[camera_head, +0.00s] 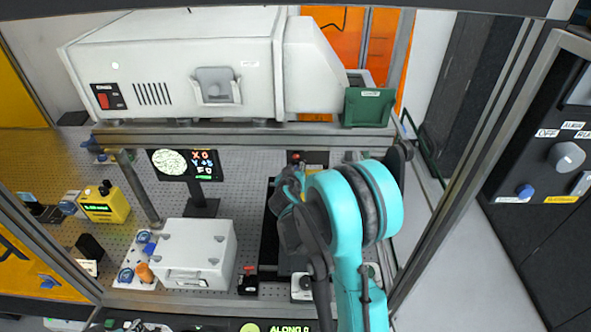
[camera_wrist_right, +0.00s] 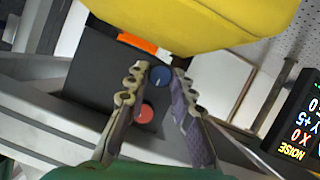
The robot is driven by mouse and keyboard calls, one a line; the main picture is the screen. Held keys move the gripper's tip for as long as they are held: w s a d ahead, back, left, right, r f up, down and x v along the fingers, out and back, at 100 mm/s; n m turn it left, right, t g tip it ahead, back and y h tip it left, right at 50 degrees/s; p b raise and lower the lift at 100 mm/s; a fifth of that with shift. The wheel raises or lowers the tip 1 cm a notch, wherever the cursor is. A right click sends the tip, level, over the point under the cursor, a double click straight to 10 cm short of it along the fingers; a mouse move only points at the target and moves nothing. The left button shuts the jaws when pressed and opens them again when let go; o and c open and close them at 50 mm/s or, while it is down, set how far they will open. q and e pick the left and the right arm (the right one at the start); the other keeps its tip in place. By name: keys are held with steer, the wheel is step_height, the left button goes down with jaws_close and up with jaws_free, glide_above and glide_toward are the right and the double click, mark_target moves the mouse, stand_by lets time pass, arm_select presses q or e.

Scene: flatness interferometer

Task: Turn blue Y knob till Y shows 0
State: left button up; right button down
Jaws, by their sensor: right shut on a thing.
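The blue Y knob (camera_wrist_right: 160,77) sits on a dark block in the right wrist view, with a red knob (camera_wrist_right: 145,114) beside it. My right gripper (camera_wrist_right: 154,82) has its fingers on either side of the blue knob and is shut on it. In the head view my right gripper (camera_head: 284,196) reaches in over the bench, and my arm hides the knobs there. The display (camera_head: 204,163) reads X 0 in red and Y +5; its text also shows in the right wrist view (camera_wrist_right: 306,118). My left gripper is not in view.
A large white instrument (camera_head: 185,65) stands on a frame above the perforated bench. A white case (camera_head: 200,250) and a yellow device (camera_head: 103,204) are on the bench. Metal posts (camera_head: 470,150) border the right side. A yellow body (camera_wrist_right: 190,20) hangs close above the gripper.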

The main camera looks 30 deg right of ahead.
steer(key=n+b, duration=0.1)
steer(key=b, duration=0.1)
steer(key=n+h+b, duration=0.2)
steer(key=b, duration=0.1)
steer(key=shift+w+a+f+n+g+b, duration=0.1)
steer(key=shift+a+f+n+g+b, duration=0.1)
steer(key=shift+f+n+g+b, duration=0.1)
steer(key=n+h+b, duration=0.2)
steer(key=n+b, duration=0.1)
steer(key=b, duration=0.1)
steer(key=shift+r, duration=0.1)
stand_by(0.4)
steer(key=c, duration=1.3)
jaws_free()
steer(key=shift+w, duration=0.1)
steer(key=shift+a, duration=0.15)
steer(key=v, duration=0.8)
